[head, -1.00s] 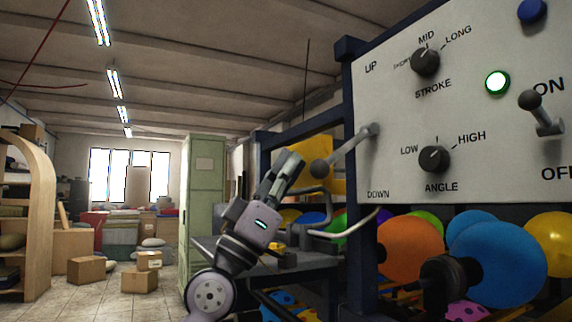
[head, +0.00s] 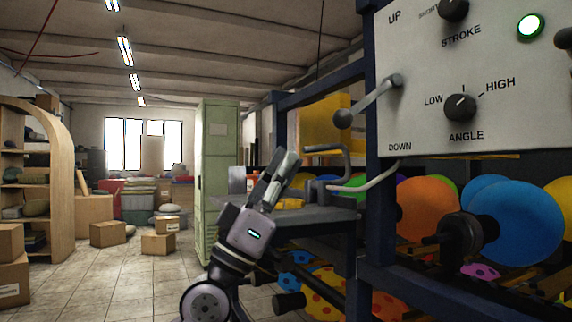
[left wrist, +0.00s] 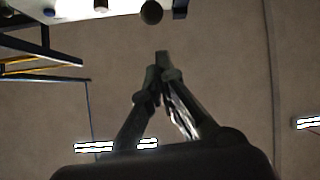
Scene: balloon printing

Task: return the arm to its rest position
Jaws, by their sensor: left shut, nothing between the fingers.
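My left gripper (head: 287,160) is shut and empty, pointing up in the head view. Its fingertips also meet in the left wrist view (left wrist: 162,60), with nothing between them. A grey lever with a round knob (head: 343,117) sticks out down-left from the left edge of the white control panel (head: 420,125). The gripper is below and left of the knob in the picture, with a visible gap. In the left wrist view a dark round knob (left wrist: 151,12) shows above the fingertips, apart from them. My right gripper is not in view.
A dark blue machine frame (head: 367,210) and grey table (head: 315,212) stand close behind and right of the gripper. Coloured balloons (head: 510,235) fill the lower right. A green cabinet (head: 218,150) stands behind. The tiled floor at left is open, with boxes (head: 108,233) and shelves beyond.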

